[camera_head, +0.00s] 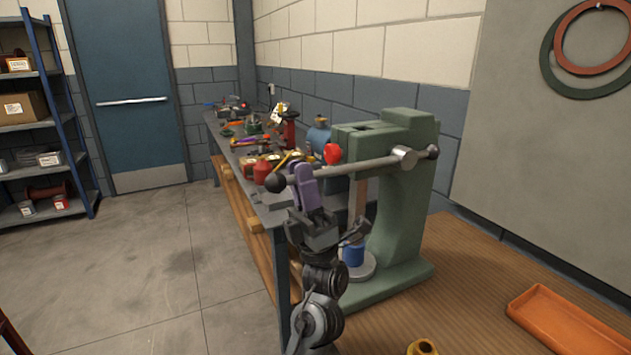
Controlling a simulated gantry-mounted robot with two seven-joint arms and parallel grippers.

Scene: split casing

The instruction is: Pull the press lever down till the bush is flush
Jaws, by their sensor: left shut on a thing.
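The green arbor press (405,215) stands on the wooden bench top. Its grey lever (350,169) runs left from the hub (404,157) to a dark ball knob (277,182), sloping slightly down toward the knob. My left gripper (302,180), with purple fingers, is shut on the lever close to the knob. The ram (361,196) hangs below the press head. Beneath it a blue part (353,254), seemingly the bush or its housing, sits on a round metal plate (362,267). My left wrist partly hides this area, so whether the bush is flush cannot be told. My right gripper is not in view.
A grey workbench (272,212) with tools, bottles and a red container (262,171) stands behind. An orange tray (560,315) and a yellow part (422,347) are on the wooden top at front right. Shelves (38,125) stand far left; the floor between is clear.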

